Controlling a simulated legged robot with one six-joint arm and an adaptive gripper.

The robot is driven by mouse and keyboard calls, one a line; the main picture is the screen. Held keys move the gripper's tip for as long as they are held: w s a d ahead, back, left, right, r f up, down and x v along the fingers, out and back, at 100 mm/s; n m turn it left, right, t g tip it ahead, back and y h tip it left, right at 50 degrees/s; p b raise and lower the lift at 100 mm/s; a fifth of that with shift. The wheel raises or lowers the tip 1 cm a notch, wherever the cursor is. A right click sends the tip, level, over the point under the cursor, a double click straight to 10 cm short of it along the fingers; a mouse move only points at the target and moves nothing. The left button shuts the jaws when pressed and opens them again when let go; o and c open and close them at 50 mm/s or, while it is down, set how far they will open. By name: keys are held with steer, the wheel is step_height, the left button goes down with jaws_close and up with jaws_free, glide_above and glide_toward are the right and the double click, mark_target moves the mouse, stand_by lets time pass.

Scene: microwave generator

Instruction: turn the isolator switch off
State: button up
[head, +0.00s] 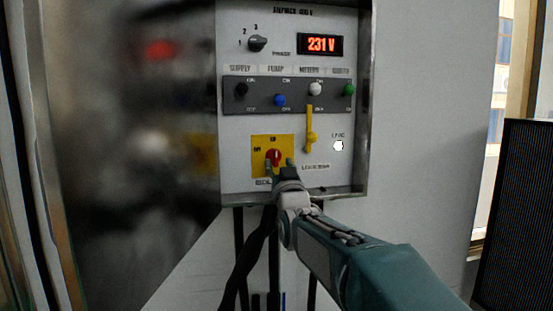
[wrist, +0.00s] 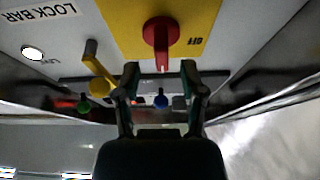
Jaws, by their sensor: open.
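The isolator switch is a red knob (head: 273,157) on a yellow plate (head: 287,142) low on the panel. In the wrist view, which is upside down, the red knob (wrist: 157,33) has its white-marked grip pointing down the picture, toward my fingers. That matches the top ON side in the head view; the OFF label (wrist: 195,41) is off to the side. My gripper (head: 279,168) is at the plate's lower edge in the head view. In the wrist view my gripper (wrist: 160,78) is open, fingers either side of the grip's line, nothing visibly held.
A yellow lock bar (head: 310,126) hangs right of the plate. Above is a grey strip (head: 262,97) with black, blue, white and green toggles. A rotary selector (head: 257,43) and a display (head: 321,44) reading 231 V are higher. The metal frame (head: 365,100) edges the panel.

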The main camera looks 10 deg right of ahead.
mark_target(276, 159)
steer(key=shift+a+x, duration=0.2)
steer(key=shift+x, duration=1.4)
steer(key=shift+d, duration=0.1)
jaws_close()
